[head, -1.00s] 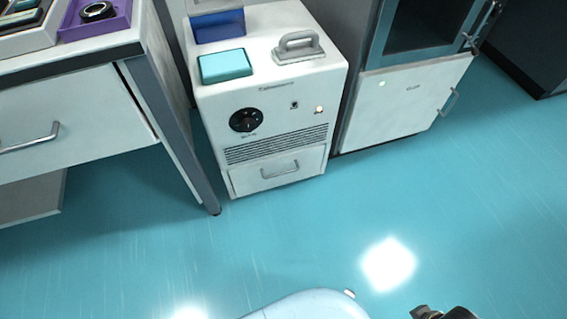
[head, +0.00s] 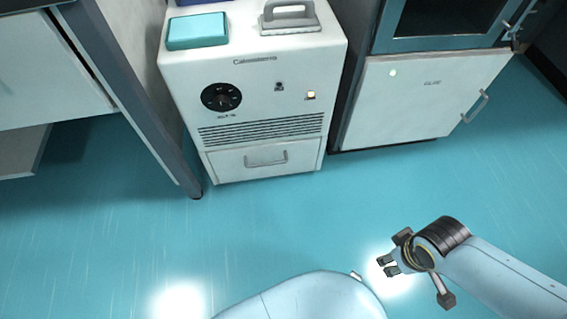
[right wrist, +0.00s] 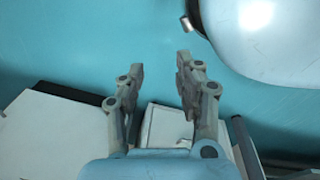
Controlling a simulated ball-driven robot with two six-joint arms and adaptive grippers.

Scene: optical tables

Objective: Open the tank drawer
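The tank is a white floor-standing unit (head: 262,95) with a black dial, vent slots and a drawer (head: 264,160) at its bottom. The drawer is shut, with a grey bar handle (head: 266,160) on its front. My right gripper (head: 384,266) is over the floor, to the lower right of the drawer and apart from it. In the right wrist view its two fingers (right wrist: 158,85) are spread with nothing between them. Pale box-like surfaces show beyond the fingers there. My left gripper is not in view.
A teal lid (head: 197,31) and a grey handled block (head: 289,17) sit on the unit's top. A white cabinet (head: 420,100) with a handle stands to the right. A table leg (head: 135,100) stands close on the left. The floor (head: 270,235) before the unit is clear.

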